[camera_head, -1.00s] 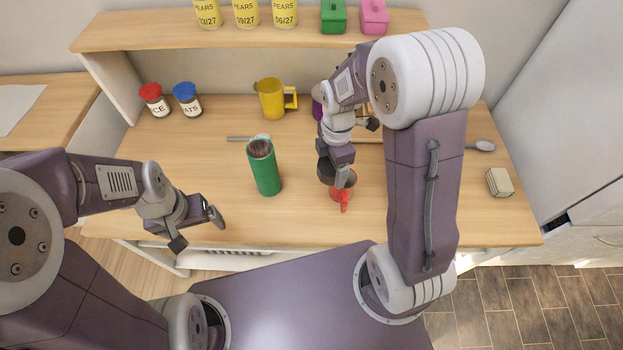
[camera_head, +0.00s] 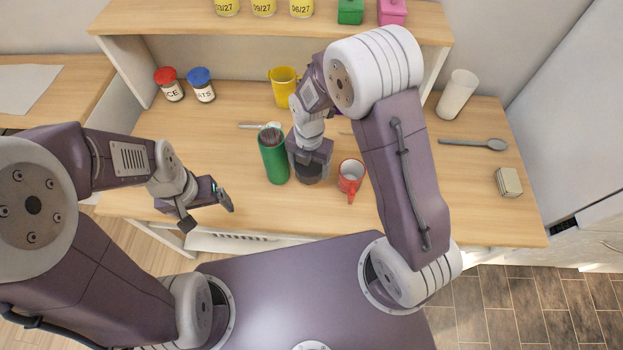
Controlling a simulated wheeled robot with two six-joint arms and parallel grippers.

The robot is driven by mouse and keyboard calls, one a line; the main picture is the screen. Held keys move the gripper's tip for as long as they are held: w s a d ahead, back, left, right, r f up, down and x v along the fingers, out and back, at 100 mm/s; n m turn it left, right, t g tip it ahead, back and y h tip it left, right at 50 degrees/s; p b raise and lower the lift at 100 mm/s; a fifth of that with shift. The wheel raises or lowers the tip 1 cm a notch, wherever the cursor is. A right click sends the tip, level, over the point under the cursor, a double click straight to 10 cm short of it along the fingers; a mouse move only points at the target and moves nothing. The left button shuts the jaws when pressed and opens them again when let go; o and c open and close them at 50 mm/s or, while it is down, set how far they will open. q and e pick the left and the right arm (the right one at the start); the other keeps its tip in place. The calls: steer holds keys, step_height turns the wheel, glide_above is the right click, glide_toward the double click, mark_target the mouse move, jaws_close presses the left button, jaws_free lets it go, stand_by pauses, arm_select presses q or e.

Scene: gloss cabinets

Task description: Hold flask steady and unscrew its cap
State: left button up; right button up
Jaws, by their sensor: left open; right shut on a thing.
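The green flask (camera_head: 273,162) stands upright on the table, its top showing a brownish-grey opening with no cap on it. My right gripper (camera_head: 309,164) points down just right of the flask, shut on a dark round cap (camera_head: 307,175). The cap is low, near the table; I cannot tell whether it touches it. My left gripper (camera_head: 208,208) is open and empty, near the table's front edge, left of the flask and apart from it.
A red mug (camera_head: 350,182) stands close right of the cap. A yellow mug (camera_head: 283,90) and two jars (camera_head: 170,88) (camera_head: 202,90) are behind. A white cup (camera_head: 457,95), spoon (camera_head: 480,144) and small block (camera_head: 508,182) are right. A shelf (camera_head: 160,20) runs along the back.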

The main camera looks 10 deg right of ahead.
mark_target(310, 165)
step_height(310, 165, down, 8)
steer(key=shift+f, duration=0.1)
stand_by(0.4)
steer(key=shift+b, duration=0.3)
steer(key=o, duration=1.5)
steer(key=shift+f, duration=0.1)
steer(key=shift+o, duration=0.2)
step_height(310, 165, up, 12)
steer(key=shift+r+p, duration=0.2)
steer(key=shift+p, duration=0.25)
steer(key=s+d+r+m, duration=0.2)
steer(key=s+d+m, duration=0.2)
steer(key=m, duration=1)
steer(key=s+d+r+m+t, duration=0.1)
steer(key=s+d+m, duration=0.4)
steer(key=m, duration=1)
steer(key=shift+s+r, duration=0.4)
steer(key=shift+s, duration=0.55)
